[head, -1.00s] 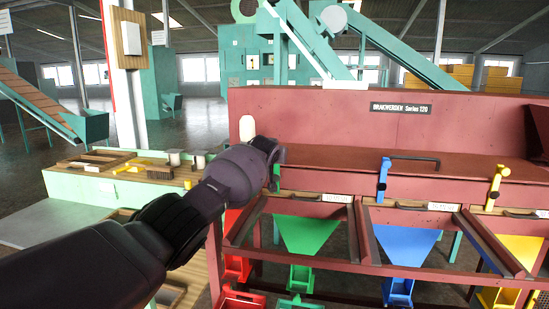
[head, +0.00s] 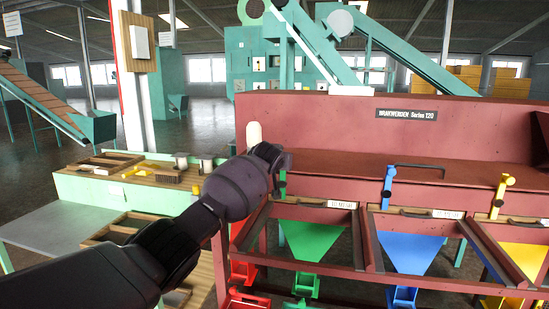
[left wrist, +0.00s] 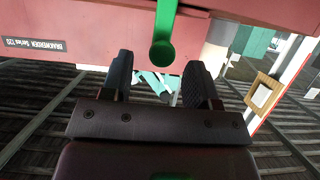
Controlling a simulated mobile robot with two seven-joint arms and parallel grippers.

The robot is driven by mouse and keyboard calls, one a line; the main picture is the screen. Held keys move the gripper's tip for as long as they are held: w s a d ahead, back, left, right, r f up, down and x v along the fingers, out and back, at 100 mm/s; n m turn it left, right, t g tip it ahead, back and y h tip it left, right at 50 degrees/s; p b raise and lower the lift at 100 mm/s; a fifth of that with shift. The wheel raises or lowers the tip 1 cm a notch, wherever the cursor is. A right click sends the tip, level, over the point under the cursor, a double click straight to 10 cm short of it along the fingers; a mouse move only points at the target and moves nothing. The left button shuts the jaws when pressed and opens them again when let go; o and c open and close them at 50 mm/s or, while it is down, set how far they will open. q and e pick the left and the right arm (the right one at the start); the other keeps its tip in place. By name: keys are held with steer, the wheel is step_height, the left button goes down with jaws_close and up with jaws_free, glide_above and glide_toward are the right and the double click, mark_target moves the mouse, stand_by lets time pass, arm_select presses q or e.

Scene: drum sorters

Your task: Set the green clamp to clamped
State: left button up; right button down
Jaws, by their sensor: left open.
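The green clamp shows in the left wrist view as a green bar with a rounded end (left wrist: 163,45), against the red machine, at the top centre. In the head view only a sliver of the green clamp (head: 282,184) shows; my left gripper hides the rest. My left gripper (head: 276,158) is in front of the clamp at the machine's left part. In the left wrist view its two dark fingers (left wrist: 160,80) stand apart with nothing between them, and the clamp's rounded end lies just beyond the gap. My right gripper is not in view.
The red machine (head: 330,115) fills the right side. A blue clamp (head: 388,187) and a yellow clamp (head: 500,195) stand to the right on its front. Green (head: 310,237) and blue (head: 408,250) chutes hang below. A workbench (head: 85,190) stands at left.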

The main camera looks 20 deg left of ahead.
arm_select(q)
steer(key=v, duration=0.7)
steer(key=shift+s+p, duration=0.15)
steer(key=shift+p, duration=0.25)
